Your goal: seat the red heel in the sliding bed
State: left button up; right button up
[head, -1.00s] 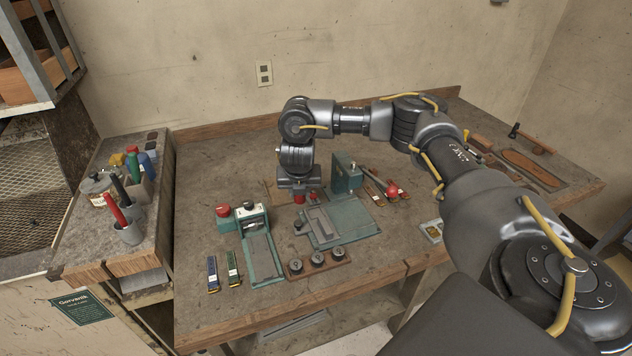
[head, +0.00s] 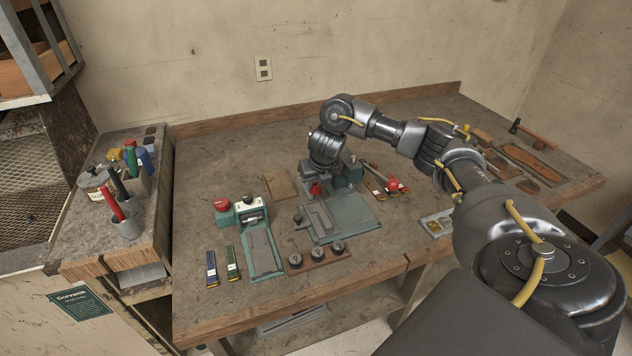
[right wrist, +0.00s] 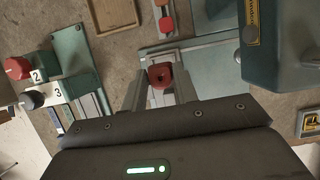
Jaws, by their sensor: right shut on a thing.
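The red heel (right wrist: 160,76) is pinched between the two fingers of my right gripper (right wrist: 158,92) in the right wrist view. In the head view my right gripper (head: 314,182) hangs over the back end of the grey sliding bed (head: 319,217), with the red heel (head: 315,189) at its tip. The bed lies on a teal base plate (head: 352,215), beside a teal machine head (head: 347,172). The heel looks above the bed; any contact cannot be told. My left gripper is out of view.
A teal fixture (head: 262,254) with a red knob (head: 222,204) stands to the left. A wooden strip (head: 320,260) with several dark round pieces lies in front. A tan tray (head: 280,187) sits behind left.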

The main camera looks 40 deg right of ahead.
aim_at(317, 194)
jog(key=shift+f+b, duration=0.35)
jog(key=shift+f, duration=0.3)
jog(key=shift+w+d+f+b, duration=0.1)
jog(key=shift+w+f+b, duration=0.05)
jog(key=shift+f+b, duration=2)
jog(key=shift+f, duration=0.1)
jog(key=shift+p, duration=0.55)
jog(key=shift+f+b, duration=0.45)
jog(key=shift+f, duration=0.1)
jog(key=o, duration=0.5)
jog(key=shift+o, duration=0.9)
